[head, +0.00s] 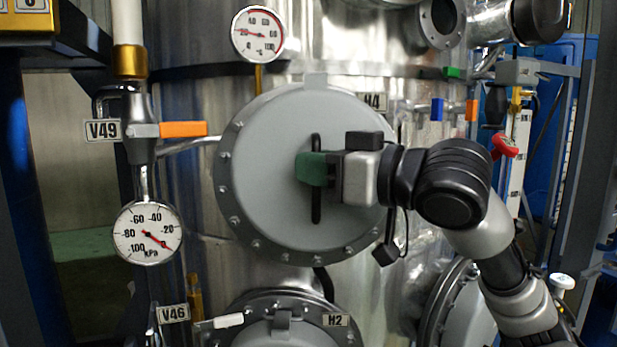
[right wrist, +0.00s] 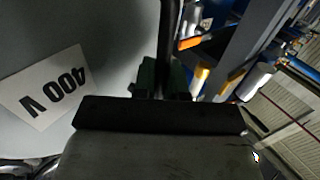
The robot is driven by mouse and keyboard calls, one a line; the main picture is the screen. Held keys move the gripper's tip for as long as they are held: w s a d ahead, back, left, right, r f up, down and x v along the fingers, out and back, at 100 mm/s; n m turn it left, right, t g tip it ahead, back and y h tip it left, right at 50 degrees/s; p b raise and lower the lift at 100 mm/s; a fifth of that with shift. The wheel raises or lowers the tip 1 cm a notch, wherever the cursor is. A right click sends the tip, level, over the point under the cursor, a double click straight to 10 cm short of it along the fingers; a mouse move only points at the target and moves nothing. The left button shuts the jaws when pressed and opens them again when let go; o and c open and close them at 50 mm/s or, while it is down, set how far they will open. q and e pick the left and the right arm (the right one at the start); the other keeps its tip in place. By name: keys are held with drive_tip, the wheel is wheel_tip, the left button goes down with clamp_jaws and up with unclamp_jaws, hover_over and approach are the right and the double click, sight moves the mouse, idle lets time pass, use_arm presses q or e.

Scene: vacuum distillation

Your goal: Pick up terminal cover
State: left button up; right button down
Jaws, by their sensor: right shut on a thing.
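My left gripper is not in view.
A shiny metal vessel (head: 185,90) stands behind the cover. Left are a pressure gauge (head: 147,233) and an orange-handled valve (head: 183,129); a round gauge (head: 257,34) is above. Below is a flanged hatch marked H2 (head: 283,335). Valves and a blue frame crowd the right.

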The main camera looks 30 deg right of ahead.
drive_tip(key=s+a+b, duration=0.2)
drive_tip(key=s+a, duration=0.1)
drive_tip(key=s, duration=1.1)
drive_tip(key=shift+s+a, duration=0.2)
drive_tip(key=shift+s, duration=0.3)
